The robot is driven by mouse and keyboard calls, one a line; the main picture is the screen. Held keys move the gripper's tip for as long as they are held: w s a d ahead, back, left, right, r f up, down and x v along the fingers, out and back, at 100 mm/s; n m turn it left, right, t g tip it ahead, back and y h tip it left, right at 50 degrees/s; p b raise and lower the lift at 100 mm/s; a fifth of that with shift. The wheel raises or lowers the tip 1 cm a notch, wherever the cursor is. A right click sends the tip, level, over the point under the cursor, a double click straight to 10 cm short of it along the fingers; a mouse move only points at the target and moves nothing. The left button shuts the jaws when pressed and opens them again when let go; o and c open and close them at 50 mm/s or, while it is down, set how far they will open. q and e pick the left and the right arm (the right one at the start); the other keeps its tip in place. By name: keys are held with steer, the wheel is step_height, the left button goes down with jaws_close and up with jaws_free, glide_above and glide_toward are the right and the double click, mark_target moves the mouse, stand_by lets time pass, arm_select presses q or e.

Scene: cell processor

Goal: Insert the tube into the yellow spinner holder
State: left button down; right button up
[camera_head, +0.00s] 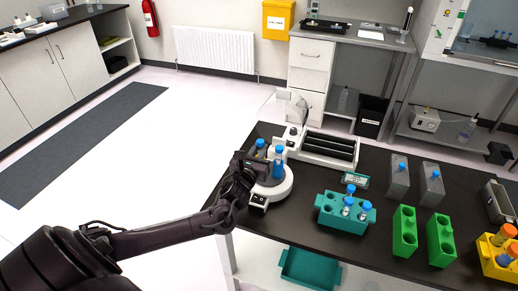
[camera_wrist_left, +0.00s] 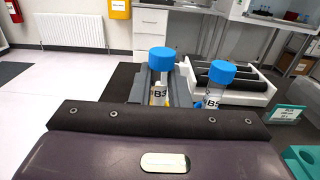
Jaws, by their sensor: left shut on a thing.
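My left gripper (camera_head: 258,163) is shut on a blue-capped tube (camera_head: 260,144), held upright over the white round spinner (camera_head: 282,191). In the left wrist view this tube (camera_wrist_left: 161,55) stands between the grey fingers, with a little yellow showing at its lower part. A second blue-capped tube (camera_head: 279,152) stands upright just right of it at the spinner; it also shows in the left wrist view (camera_wrist_left: 221,74). The gripper hides most of the spinner's top, so I cannot make out the yellow holder or whether the held tube's lower end is in it.
A white device with dark rollers (camera_head: 328,147) stands behind the spinner. A teal rack (camera_head: 331,217) with blue-capped tubes, green racks (camera_head: 404,236) and a yellow rack (camera_head: 489,262) with orange-capped tubes stand to the right. Grey holders (camera_head: 398,183) stand behind.

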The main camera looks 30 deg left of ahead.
arm_select(q)
steer(key=shift+f, duration=0.35)
stand_by(0.3)
steer(key=c, duration=1.3)
jaws_free()
steer(key=b+v, duration=0.1)
steer(key=v, duration=0.7)
steer(key=shift+w, duration=0.15)
